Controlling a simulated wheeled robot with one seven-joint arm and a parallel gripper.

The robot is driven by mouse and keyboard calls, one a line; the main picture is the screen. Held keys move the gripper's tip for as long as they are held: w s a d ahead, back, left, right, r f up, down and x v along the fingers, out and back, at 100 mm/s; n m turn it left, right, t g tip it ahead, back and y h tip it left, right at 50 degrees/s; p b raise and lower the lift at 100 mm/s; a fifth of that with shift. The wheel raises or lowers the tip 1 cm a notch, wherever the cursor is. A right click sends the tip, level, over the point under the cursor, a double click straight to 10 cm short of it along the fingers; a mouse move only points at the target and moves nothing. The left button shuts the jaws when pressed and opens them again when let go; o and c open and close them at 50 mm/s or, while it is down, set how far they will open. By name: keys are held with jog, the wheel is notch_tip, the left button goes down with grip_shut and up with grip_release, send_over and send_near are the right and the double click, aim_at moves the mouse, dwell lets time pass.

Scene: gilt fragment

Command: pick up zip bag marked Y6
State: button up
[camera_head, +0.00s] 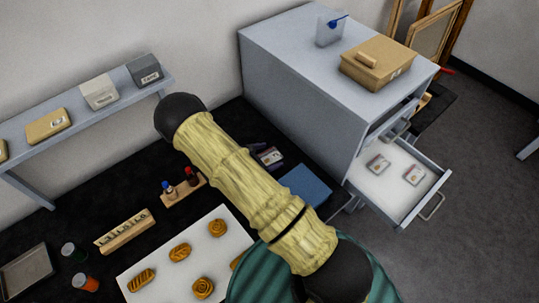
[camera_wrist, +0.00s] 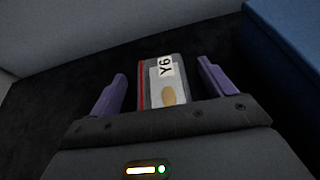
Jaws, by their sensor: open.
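The zip bag marked Y6 (camera_wrist: 167,92) lies on the dark worktop in the wrist view, with a red strip along its left edge, a white label and a tan piece showing inside. My gripper (camera_wrist: 161,72) is open, with one purple finger on each side of the bag and a gap on both sides. The near end of the bag is hidden behind my gripper's body. In the head view a small bag (camera_head: 271,157) shows beside my arm, close to the cabinet; its mark is too small to read there.
A grey cabinet (camera_head: 300,90) stands close on the right, its drawer (camera_head: 390,200) open with two similar bags inside. A blue block or mat (camera_head: 305,187) lies near the bag. A white tray (camera_head: 225,225) with several carved pieces and a small bottle rack (camera_head: 183,194) are nearby.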

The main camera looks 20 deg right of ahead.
aim_at(268, 157)
jog(key=shift+c, duration=0.4)
jog(key=c, duration=1)
jog(key=shift+r, duration=0.15)
notch_tip(268, 157, up, 10)
jog(key=shift+f+b, duration=0.15)
jog(key=shift+b, duration=0.9)
